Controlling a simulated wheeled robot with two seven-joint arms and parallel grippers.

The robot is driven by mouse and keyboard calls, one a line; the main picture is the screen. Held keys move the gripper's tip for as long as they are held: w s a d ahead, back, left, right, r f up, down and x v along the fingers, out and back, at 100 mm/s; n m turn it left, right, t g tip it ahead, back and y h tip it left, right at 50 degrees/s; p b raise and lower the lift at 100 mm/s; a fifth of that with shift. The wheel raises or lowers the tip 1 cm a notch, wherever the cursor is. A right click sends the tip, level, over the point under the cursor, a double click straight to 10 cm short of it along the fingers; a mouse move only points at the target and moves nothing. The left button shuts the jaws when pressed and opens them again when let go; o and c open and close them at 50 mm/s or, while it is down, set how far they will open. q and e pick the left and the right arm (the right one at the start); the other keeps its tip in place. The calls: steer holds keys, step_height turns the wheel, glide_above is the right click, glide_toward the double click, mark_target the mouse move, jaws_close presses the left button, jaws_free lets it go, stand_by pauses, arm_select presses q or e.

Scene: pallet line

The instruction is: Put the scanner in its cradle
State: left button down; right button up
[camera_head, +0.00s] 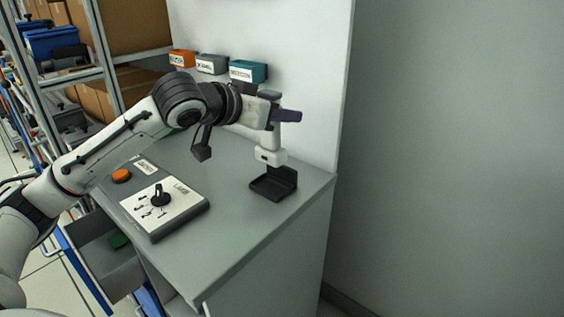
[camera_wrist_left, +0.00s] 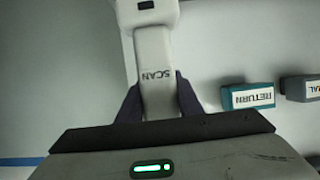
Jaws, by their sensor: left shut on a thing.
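My left gripper (camera_head: 284,116) is at the end of the arm reaching in from the left, over the right part of the counter. It is shut on the white scanner (camera_head: 270,156), which hangs down below the fingers. In the left wrist view the scanner's handle (camera_wrist_left: 156,72), marked SCAN, sits between the two dark fingers. The black cradle (camera_head: 272,187), a shallow tray with a raised back, stands on the counter below the scanner. The scanner appears just above the cradle; whether they touch is hard to tell. My right gripper is not in view.
The grey counter (camera_head: 225,235) holds a control box with a knob (camera_head: 170,211) and an orange button (camera_head: 121,175), left of the cradle. Small orange, grey and teal bins (camera_head: 248,71) are on the wall behind. An open drawer (camera_head: 112,262) juts out at the front left.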

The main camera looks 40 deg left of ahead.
mark_target(281, 144)
arm_select(q)
step_height(281, 144, down, 3)
steer(key=shift+s+f, duration=0.1)
step_height(281, 144, down, 4)
steer(key=shift+r+b, duration=0.2)
steer(key=shift+b, duration=0.45)
steer(key=shift+f, duration=0.2)
steer(key=shift+f, duration=0.15)
steer(key=c, duration=1.3)
jaws_free()
steer(key=shift+o, duration=0.2)
